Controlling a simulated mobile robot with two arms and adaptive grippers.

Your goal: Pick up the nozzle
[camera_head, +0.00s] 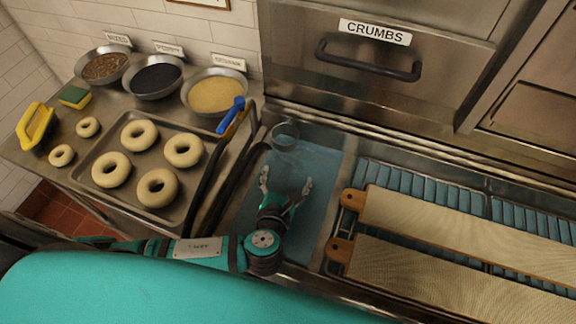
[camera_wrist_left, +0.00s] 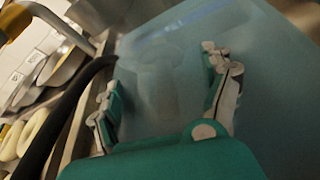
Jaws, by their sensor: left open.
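A blue piece with a yellowish part beside it, which looks like the nozzle (camera_head: 231,115), is at the right rim of the sesame bowl, near the top of the black hose (camera_head: 208,180). My left gripper (camera_head: 286,183) is over the blue water of the kettle (camera_head: 325,185), to the right of and below the nozzle in the head view, apart from it. Its fingers are spread, also in the left wrist view (camera_wrist_left: 160,68). A faint translucent shape (camera_head: 286,147) shows by the fingers; I cannot tell what it is. My right gripper is out of view.
A tray (camera_head: 190,122) of bagels stands at left, with bowls of toppings (camera_head: 214,95) behind it and a yellow-handled tool (camera_head: 36,125) at the far left. Cloth-covered boards (camera_head: 460,225) lie to the right. A drawer labelled CRUMBS (camera_head: 300,50) fronts the back.

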